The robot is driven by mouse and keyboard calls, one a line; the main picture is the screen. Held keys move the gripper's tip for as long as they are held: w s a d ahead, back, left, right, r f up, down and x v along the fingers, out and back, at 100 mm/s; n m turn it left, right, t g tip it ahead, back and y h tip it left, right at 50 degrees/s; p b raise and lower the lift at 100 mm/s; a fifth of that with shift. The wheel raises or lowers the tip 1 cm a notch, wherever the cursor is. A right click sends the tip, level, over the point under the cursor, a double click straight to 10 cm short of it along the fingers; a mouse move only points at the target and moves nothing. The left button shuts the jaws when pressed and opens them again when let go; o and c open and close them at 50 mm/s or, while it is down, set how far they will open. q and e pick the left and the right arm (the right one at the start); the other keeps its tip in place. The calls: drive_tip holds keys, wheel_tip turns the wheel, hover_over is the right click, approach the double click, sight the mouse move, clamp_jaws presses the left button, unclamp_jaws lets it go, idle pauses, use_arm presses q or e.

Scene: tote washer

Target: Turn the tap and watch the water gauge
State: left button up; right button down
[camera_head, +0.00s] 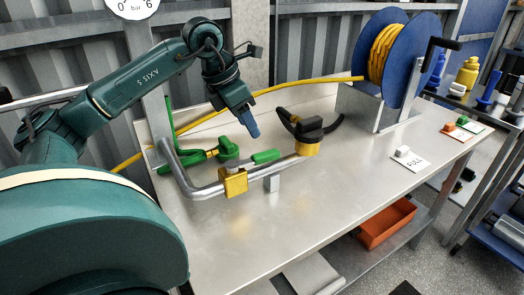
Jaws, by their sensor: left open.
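My left gripper (252,128) hangs over the bench from my green arm, its fingertips pointing down and to the right. It is open and empty, above and apart from the pipework. A bent grey pipe (208,190) runs low over the bench. On it are a yellow valve body (234,183), a green knob (228,147) with a green lever (266,156), and a brass fitting (307,148) with a black tap handle (308,127). The gauge (131,5) is a white dial marked 0, bar and 6, cut off by the top edge; its needle does not show. My right gripper is out of view.
A blue reel (420,62) with yellow hose stands at the back right of the steel bench (315,215). A FULL label (406,164) with a white knob (402,151) is at the right. An orange tray (385,222) is below. The bench front is clear.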

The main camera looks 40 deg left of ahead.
sight(264, 153)
use_arm(q)
drive_tip(key=x, duration=1)
drive_tip(key=shift+p, duration=0.3)
clamp_jaws()
drive_tip(key=shift+w, duration=0.1)
